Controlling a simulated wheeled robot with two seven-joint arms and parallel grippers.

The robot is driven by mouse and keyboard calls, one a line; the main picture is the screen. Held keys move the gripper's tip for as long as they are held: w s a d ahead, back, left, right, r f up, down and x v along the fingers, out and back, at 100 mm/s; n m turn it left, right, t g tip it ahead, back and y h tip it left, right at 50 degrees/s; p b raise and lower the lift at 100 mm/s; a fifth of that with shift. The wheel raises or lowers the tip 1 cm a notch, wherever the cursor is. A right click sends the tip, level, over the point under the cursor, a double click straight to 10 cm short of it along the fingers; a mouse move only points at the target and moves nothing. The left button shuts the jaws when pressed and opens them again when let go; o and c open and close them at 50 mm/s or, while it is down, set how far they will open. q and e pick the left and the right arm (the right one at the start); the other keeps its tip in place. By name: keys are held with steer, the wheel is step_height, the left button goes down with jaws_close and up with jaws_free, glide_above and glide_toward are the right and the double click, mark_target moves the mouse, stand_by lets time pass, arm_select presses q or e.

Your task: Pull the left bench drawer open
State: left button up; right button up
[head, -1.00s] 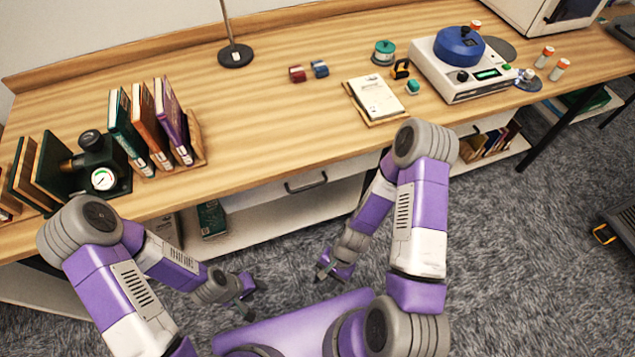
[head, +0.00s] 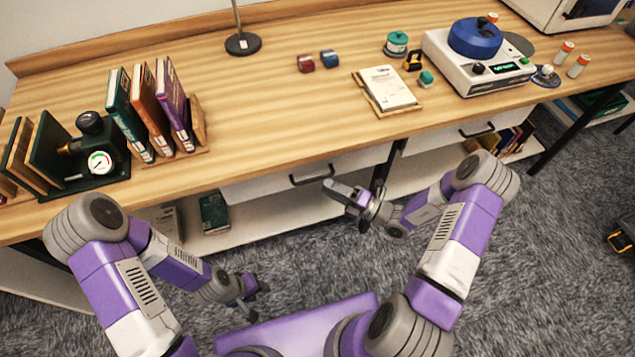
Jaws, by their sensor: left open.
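The left bench drawer (head: 258,187) has a white front under the table edge, with a dark bar handle (head: 312,176). The drawer looks shut. My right gripper (head: 345,207) is open and empty, and in the picture it lies just right of and below that handle, apart from it. My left gripper (head: 257,302) is open and empty, low over the carpet, well below the drawer.
A right drawer handle (head: 478,131) sits farther along the bench. A lower shelf (head: 270,215) runs below the drawers. Books (head: 150,110), a gauge device (head: 98,155), a notepad (head: 387,88) and a centrifuge-like machine (head: 477,60) stand on the bench.

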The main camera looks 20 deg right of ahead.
steer(key=shift+b+x, duration=0.4)
steer(key=shift+x, duration=1.9)
steer(key=shift+c, duration=0.3)
jaws_close()
